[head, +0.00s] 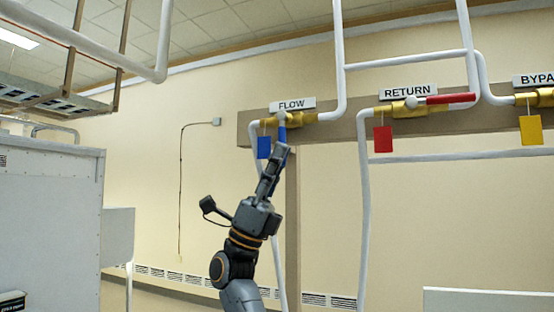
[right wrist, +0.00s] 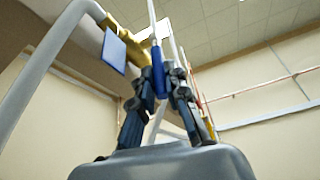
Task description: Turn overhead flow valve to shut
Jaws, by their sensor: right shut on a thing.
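The flow valve has a brass body (head: 299,118) on the overhead pipe, under the FLOW sign (head: 292,104). Its blue handle (head: 282,132) points down, across the line of the brass body. The handle also shows in the right wrist view (right wrist: 158,74), between my fingers. My right gripper (head: 275,160) reaches up from below and is shut on the lower part of the handle, which the fingers partly hide. A blue tag (head: 264,147) hangs just left of the handle. My left gripper is not in view.
The return valve with a red handle (head: 447,99) lies level to the right, with a red tag (head: 383,139). A yellow tag (head: 530,130) hangs farther right. White vertical pipes (head: 364,220) run near my arm. A grey cabinet (head: 45,220) stands at left.

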